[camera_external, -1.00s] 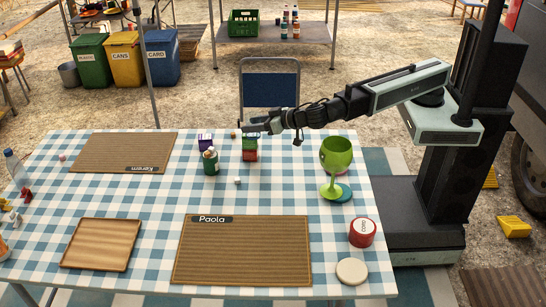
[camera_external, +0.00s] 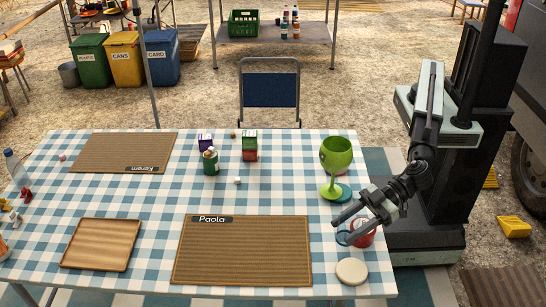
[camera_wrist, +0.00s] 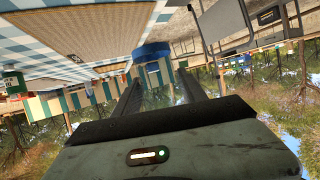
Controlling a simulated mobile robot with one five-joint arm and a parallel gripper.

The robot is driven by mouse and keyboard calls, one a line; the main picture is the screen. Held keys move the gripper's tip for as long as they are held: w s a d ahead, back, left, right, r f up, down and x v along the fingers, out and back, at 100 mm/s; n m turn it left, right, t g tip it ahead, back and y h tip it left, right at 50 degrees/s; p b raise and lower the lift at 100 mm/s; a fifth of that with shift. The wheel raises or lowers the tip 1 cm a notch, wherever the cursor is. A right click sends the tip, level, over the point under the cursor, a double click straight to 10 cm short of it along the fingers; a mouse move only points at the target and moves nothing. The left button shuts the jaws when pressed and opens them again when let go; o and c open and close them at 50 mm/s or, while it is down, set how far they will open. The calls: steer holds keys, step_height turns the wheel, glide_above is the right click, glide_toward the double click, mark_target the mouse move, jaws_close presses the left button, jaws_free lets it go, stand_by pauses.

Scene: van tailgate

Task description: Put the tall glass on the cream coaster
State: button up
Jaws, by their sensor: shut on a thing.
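The cream coaster (camera_external: 351,271) lies bare on the near right corner of the checked table. My gripper (camera_external: 344,229) is just beyond it, beside a red tin (camera_external: 366,233). It is shut on a clear, blue-tinted glass (camera_external: 343,238), which is largely hidden by the fingers. In the wrist view the blue end of the glass (camera_wrist: 152,51) shows between my fingers. I cannot tell whether the glass touches the table.
Paola's placemat (camera_external: 240,255) lies to the left, with a wooden tray (camera_external: 101,245) farther left. The table's right edge is close to the coaster.

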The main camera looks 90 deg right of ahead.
steer(key=s+a, duration=0.3)
steer(key=b, duration=1.1)
glide_above(352, 270)
steer(key=shift+n+y, duration=0.3)
steer(key=shift+y, duration=0.1)
step_height(352, 270, down, 11)
steer(key=shift+r, duration=0.1)
steer(key=shift+s+r+p, duration=0.1)
steer(key=shift+r+p, duration=0.15)
steer(key=shift+p, duration=0.2)
steer(key=shift+f, duration=0.25)
steer(key=o, duration=1.4)
steer(key=shift+r, duration=0.1)
steer(key=shift+r, duration=0.1)
